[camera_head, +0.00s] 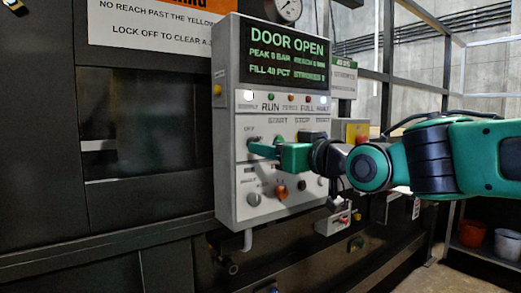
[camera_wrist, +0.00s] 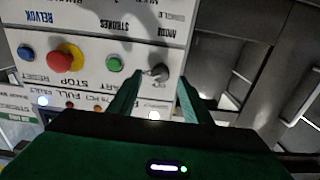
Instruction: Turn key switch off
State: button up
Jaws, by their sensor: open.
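The key switch (camera_wrist: 158,73) is a small metallic key in a round grey switch on the white panel, seen upside down in the wrist view. My gripper (camera_wrist: 158,80) is open, with one green finger on each side of the key switch. I cannot tell whether either finger touches it. In the head view my gripper (camera_head: 264,148) reaches in from the right to the panel's left side, just below an "OFF" label, and its fingers hide the key switch. The grey control box (camera_head: 227,160) carries the panel and a screen (camera_head: 288,55) reading "DOOR OPEN".
Next to the key switch are a green button (camera_wrist: 114,63), a red mushroom button (camera_wrist: 66,58) and a blue button (camera_wrist: 26,53). A yellow box (camera_head: 357,133) stands right of the panel.

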jog(key=shift+x, duration=2.3)
jog(key=shift+c, duration=0.7)
jog(key=c, duration=0.9)
jog(key=shift+d, duration=0.15)
